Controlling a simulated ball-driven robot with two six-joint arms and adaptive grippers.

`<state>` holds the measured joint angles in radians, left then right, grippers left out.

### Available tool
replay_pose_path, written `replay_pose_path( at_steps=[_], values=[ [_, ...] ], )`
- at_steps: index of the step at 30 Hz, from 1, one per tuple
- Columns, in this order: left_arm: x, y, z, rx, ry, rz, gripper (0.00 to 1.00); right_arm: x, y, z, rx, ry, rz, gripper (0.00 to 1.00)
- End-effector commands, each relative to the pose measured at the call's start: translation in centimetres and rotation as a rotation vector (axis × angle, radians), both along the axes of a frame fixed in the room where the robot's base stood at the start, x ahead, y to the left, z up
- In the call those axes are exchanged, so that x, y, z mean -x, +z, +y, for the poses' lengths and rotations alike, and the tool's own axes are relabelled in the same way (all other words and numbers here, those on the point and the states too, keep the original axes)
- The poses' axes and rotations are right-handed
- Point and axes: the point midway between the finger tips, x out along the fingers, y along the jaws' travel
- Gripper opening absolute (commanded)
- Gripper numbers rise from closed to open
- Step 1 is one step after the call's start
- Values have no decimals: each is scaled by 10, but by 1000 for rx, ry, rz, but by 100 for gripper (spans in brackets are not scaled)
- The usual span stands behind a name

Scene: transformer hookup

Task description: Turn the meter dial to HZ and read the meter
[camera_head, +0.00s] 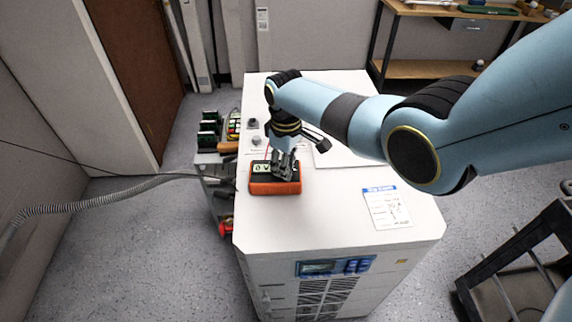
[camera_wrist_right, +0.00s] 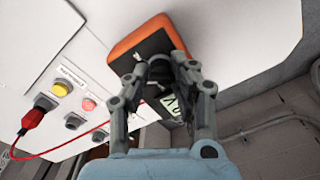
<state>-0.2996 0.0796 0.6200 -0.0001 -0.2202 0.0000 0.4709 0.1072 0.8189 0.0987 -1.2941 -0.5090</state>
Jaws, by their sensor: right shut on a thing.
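The meter (camera_head: 275,188) is an orange-cased box with a dark face, lying on the white cabinet top. Its pale display (camera_head: 261,168) shows at the left of its face, with marks too small to read. In the right wrist view the meter (camera_wrist_right: 138,40) is tilted in the picture and its display (camera_wrist_right: 172,105) is partly behind a finger. My right gripper (camera_head: 284,168) points down onto the meter's face. Its fingertips (camera_wrist_right: 160,66) are closed on the dial, which they hide, so its setting cannot be read. My left gripper is not in view.
The white cabinet (camera_head: 330,215) carries a printed sheet (camera_head: 387,207) at the right. A red plug (camera_wrist_right: 33,118) with a red lead sits in a labelled panel with yellow and red sockets. Green-topped items (camera_head: 209,127) stand left of the cabinet. A dark cart (camera_head: 520,265) stands at right.

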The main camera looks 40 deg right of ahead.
Motion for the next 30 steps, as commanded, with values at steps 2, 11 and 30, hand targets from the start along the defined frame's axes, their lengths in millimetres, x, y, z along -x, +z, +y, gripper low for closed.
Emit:
replay_pose_path(
  at_steps=[2,11,30],
  values=[
    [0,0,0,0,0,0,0,1,-1,1,-1,-69,2,0],
    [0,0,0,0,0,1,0,1,-1,1,-1,-317,2,0],
    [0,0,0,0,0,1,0,1,-1,1,-2,-524,3,0]
  ],
)
